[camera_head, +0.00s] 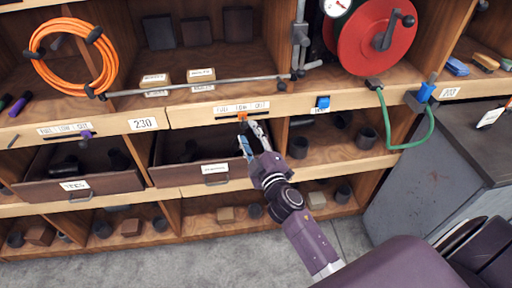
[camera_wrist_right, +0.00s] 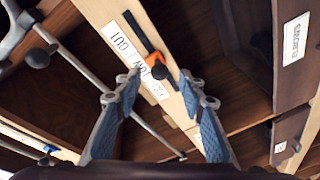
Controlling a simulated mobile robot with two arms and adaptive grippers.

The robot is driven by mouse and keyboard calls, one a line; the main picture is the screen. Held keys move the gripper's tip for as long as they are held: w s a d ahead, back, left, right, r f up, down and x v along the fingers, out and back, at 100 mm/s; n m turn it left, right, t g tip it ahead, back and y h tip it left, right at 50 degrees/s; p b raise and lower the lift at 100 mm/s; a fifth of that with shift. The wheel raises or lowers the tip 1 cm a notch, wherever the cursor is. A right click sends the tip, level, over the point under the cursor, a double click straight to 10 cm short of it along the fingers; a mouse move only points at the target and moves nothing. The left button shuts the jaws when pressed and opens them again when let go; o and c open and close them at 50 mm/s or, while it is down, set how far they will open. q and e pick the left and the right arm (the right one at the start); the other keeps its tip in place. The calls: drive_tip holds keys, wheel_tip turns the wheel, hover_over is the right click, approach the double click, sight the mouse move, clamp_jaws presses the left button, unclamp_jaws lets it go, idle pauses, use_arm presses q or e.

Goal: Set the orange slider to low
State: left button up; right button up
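The orange slider (camera_head: 242,117) sits in a dark slot on the shelf's front edge, below a white printed label (camera_head: 241,107). In the head view it is near the middle of that label. My right gripper (camera_head: 249,130) is just below the slider. In the wrist view its two blue-padded fingers (camera_wrist_right: 160,78) are open, one on each side of the slider, with gaps visible. My left gripper is out of view.
A purple slider (camera_head: 86,134) is at the left and a blue one (camera_head: 322,102) at the right. A metal rod (camera_head: 200,86) runs above the orange slider. An open drawer (camera_head: 212,172) lies below it. A red reel (camera_head: 376,36) is at upper right.

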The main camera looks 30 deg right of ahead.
drive_tip(key=s, duration=0.7)
drive_tip(key=shift+a, duration=0.3)
drive_tip(key=s+a+f+m+g+y, duration=0.1)
drive_tip(key=s+f+g, duration=0.25)
drive_tip(key=f, duration=0.85)
drive_tip(key=s+a+f+m+g, duration=0.15)
drive_tip(key=s+f, duration=0.35)
drive_tip(key=f, duration=0.7)
drive_tip(key=s+a+f+m+g+y, duration=0.1)
drive_tip(key=s+f+g, duration=0.3)
drive_tip(key=f, duration=0.8)
drive_tip(key=s+f+m+g, duration=0.1)
drive_tip(key=s+f+g, duration=0.1)
drive_tip(key=s+f, duration=0.4)
drive_tip(key=s+d+f+m+g, duration=0.1)
drive_tip(key=s+f, duration=0.6)
drive_tip(key=s, duration=0.9)
drive_tip(key=s+d+f+m+g, duration=0.1)
drive_tip(key=s+f+g, duration=0.4)
drive_tip(key=s, duration=0.7)
drive_tip(key=shift+f+m, duration=0.65)
drive_tip(key=shift+d, duration=0.1)
